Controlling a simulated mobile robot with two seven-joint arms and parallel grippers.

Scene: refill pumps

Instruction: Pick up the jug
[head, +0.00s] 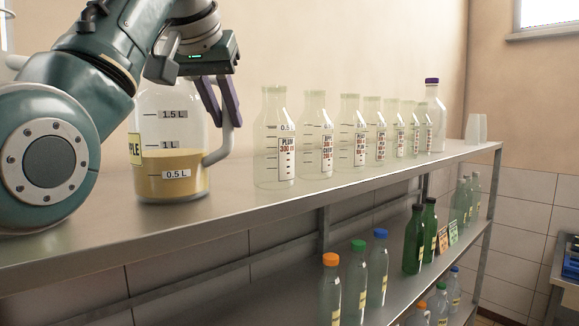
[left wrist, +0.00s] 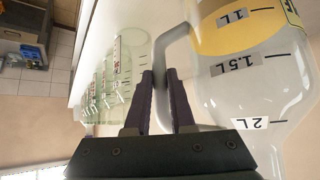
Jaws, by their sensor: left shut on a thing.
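The jug (head: 182,132) is a large clear vessel with a white side handle, litre marks and a yellow label ending in "PLE". Yellowish liquid fills it to between the 0.5 L and 1 L marks. It is upright at the left of the upper shelf, its base seeming to rest there. My left gripper (head: 226,122) comes from above, its dark fingers shut on the jug's handle. In the left wrist view the fingers (left wrist: 165,78) close around the handle (left wrist: 172,42), beside the jug's body (left wrist: 245,95). The jug's top is hidden behind my gripper in the head view. My right gripper is not in view.
A row of clear labelled bottles (head: 274,150) runs right of the jug on the upper shelf (head: 235,208). A purple-capped bottle (head: 434,118) and clear cups (head: 475,128) stand at the far end. Capped bottles (head: 357,275) fill the lower shelf. The shelf's front strip is clear.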

